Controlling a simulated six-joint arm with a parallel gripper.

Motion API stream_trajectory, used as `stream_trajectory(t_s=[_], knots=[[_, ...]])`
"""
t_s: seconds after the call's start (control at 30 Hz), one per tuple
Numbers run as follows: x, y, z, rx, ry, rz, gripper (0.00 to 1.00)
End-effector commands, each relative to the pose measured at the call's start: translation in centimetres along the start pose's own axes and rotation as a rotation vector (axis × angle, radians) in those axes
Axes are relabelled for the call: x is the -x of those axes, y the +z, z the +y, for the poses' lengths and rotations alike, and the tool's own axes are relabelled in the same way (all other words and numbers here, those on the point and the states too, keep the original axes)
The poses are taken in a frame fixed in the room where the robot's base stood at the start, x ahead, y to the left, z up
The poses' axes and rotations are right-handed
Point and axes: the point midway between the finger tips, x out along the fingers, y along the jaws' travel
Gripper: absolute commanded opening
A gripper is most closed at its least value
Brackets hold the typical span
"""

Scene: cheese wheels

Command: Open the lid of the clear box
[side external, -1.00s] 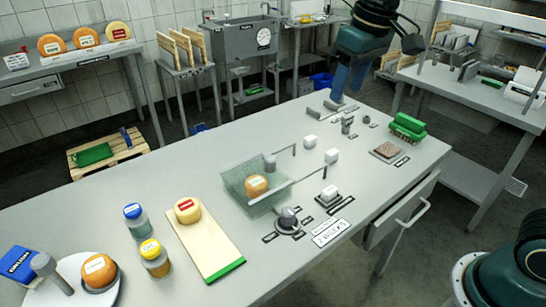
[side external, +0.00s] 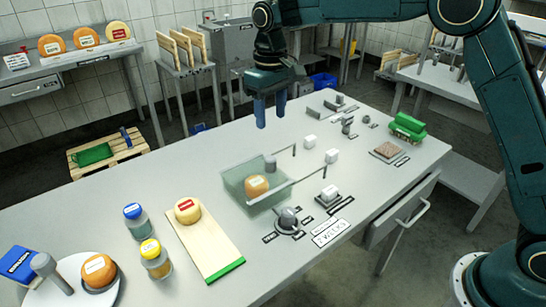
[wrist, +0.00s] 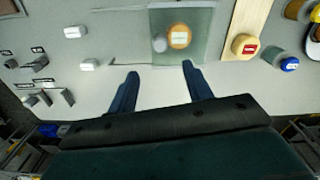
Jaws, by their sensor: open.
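The clear box (side external: 233,190) stands on the middle of the grey table, with an orange cheese wheel (side external: 257,186) visible through it. A grey knob (side external: 270,161) shows at its top and appears to sit on the clear lid; the lid's edges are hard to tell. Thin rails run from the box to the right. In the wrist view, the box (wrist: 204,20), the cheese wheel (wrist: 180,36) and the knob (wrist: 159,44) lie ahead of the fingertips. My gripper (side external: 270,120) is open and empty, pointing down, above and behind the box, also visible in the wrist view (wrist: 160,70).
White blocks (side external: 332,156) stand right of the box. A round dial (side external: 288,217) is in front. A board (side external: 208,245) with a yellow cheese wheel (side external: 187,210) and two jars (side external: 155,260) stand left.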

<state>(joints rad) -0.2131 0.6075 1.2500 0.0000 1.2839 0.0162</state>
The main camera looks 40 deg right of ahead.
Motion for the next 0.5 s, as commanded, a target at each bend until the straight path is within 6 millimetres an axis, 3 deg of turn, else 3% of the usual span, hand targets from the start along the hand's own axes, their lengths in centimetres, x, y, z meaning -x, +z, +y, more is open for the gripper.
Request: stream_trajectory(t_s=[0.27,0.5], knots=[[-0.3,0.0,0.0,0.000,0.000,-0.001,0.50],[-2.0,0.0,0.0,0.000,0.000,-0.004,0.50]])
